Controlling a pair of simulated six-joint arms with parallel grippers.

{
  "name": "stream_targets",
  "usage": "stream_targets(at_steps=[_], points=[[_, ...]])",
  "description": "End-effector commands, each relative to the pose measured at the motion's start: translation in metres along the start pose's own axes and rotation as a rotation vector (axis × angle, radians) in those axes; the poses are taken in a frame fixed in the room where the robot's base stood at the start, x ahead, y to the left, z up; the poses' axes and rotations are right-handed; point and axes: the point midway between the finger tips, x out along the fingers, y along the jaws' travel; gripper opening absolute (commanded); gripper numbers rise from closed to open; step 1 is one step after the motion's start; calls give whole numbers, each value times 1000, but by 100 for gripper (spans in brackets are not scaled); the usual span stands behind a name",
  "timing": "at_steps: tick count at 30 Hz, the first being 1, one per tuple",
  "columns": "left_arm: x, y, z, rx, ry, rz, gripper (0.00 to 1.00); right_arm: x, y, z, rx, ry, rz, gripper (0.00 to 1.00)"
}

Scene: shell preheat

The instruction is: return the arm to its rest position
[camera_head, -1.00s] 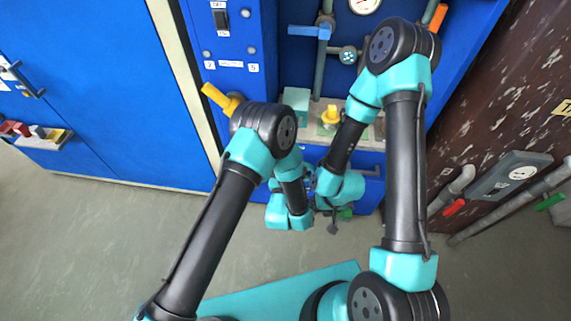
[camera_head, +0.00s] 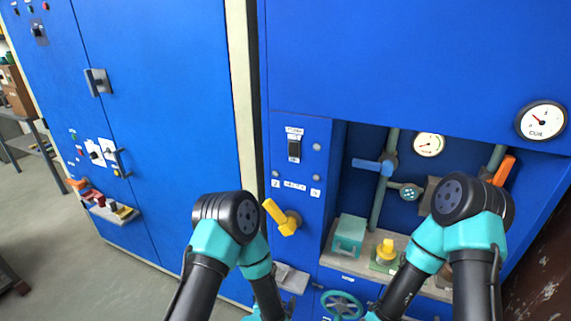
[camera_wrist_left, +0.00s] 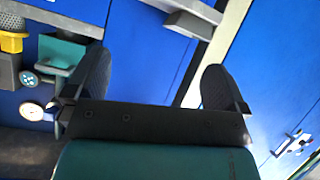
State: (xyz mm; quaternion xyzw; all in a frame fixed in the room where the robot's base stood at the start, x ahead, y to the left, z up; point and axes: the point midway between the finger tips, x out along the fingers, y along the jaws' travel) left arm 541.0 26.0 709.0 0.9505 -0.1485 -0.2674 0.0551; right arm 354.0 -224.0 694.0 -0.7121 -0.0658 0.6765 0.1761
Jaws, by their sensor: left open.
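My left arm (camera_head: 210,255) and right arm (camera_head: 460,235) rise from the bottom of the head view, each bent at a dark elbow joint. Both forearms run down out of the picture, so neither gripper shows there. In the left wrist view my left gripper (camera_wrist_left: 155,85) has its two dark fingers wide apart. Nothing is between them; blue cabinet fronts lie beyond.
A blue cabinet wall fills the background. A yellow lever (camera_head: 283,217), teal box (camera_head: 348,236), yellow knob part (camera_head: 386,252), blue valve handle (camera_head: 372,166) and green handwheel (camera_head: 341,304) are near the arms. Grey floor (camera_head: 75,255) is clear at left.

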Motion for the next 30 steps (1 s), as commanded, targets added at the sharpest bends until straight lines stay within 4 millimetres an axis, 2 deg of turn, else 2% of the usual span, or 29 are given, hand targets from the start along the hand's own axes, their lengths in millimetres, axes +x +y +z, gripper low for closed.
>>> stream_targets(at_steps=[1, 3, 5, 9, 13, 15, 18, 22, 30], points=[[-10, -22, 6, -34, -73, -15, 100, 0, 0, 0, 0, 0, 0, 43], [-26, -45, 19, -81, -181, -29, 100, 0, 0, 0, 0, 0, 0, 43], [-41, -64, 30, -121, -272, -38, 100, 0, 0, 0, 0, 0, 0, 43], [-87, -101, 57, -223, -483, -57, 100, 0, 0, 0, 0, 0, 0, 43], [-138, -126, 80, -321, -670, -68, 100, 0, 0, 0, 0, 0, 0, 43], [-163, -135, 90, -369, -756, -72, 100, 0, 0, 0, 0, 0, 0, 43], [-190, -142, 100, -414, -844, -71, 100, 0, 0, 0, 0, 0, 0, 43], [-206, -144, 105, -440, -896, -70, 100, 0, 0, 0, 0, 0, 0, 43], [-207, -144, 105, -441, -899, -69, 100, 0, 0, 0, 0, 0, 0, 43]])
